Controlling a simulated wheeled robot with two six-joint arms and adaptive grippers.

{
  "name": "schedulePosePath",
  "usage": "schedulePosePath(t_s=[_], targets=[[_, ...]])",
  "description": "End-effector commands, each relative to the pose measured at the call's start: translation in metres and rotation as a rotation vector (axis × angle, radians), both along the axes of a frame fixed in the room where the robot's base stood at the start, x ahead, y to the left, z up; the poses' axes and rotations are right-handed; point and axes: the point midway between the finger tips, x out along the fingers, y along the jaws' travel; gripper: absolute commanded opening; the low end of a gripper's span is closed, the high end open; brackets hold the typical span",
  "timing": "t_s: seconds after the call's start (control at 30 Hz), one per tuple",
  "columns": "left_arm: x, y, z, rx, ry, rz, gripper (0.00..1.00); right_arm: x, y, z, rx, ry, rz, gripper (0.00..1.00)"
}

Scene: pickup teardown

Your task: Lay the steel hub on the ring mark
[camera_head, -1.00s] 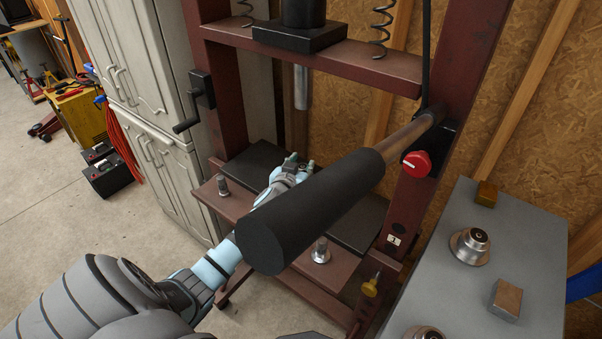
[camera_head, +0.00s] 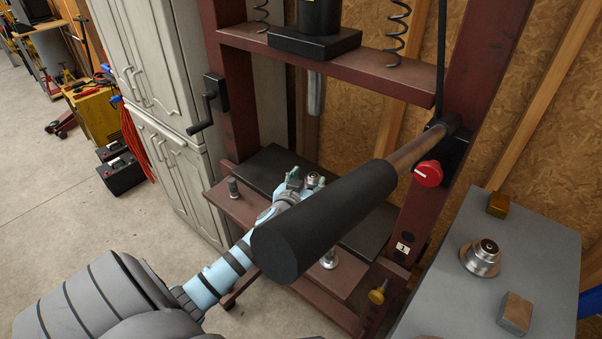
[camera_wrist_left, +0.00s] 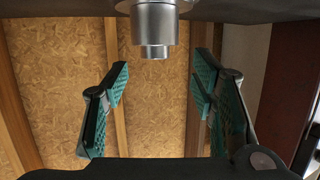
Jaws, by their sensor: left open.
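A steel hub (camera_head: 313,180), a stepped cylinder, shows at the fingers of my left gripper (camera_head: 303,183), over the black plates of the press (camera_head: 268,166). In the left wrist view, which looks upside down, the hub (camera_wrist_left: 153,28) stands with its wide end against a dark surface. My left gripper (camera_wrist_left: 160,95) is open there. Its fingers are to either side of the hub's line and no contact shows. A similar steel hub (camera_head: 480,257) stands on the grey bench top (camera_head: 535,240). I cannot make out the ring mark. My right gripper is out of view.
A thick black padded handle (camera_head: 325,220) crosses in front of my left forearm. The press ram (camera_head: 316,92) hangs above the plates. Bolts (camera_head: 233,189) rise from the red beam.

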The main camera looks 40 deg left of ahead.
Motion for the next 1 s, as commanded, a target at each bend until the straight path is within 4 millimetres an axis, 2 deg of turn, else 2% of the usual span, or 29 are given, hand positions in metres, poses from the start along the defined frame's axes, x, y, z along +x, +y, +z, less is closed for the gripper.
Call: schedulePosePath(t_s=[0.1, 0.2, 0.3, 1.0], targets=[[-0.031, -0.012, 0.012, 0.001, 0.001, -0.002, 0.52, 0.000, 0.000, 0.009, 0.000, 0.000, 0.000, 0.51], [-0.051, -0.020, 0.018, 0.000, 0.001, -0.001, 0.52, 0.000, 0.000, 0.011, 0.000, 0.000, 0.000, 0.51], [-0.063, -0.025, 0.022, 0.000, 0.000, -0.001, 0.52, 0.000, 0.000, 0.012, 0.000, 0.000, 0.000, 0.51], [-0.066, -0.026, 0.022, -0.001, 0.000, 0.000, 0.52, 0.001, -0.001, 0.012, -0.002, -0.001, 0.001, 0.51]])
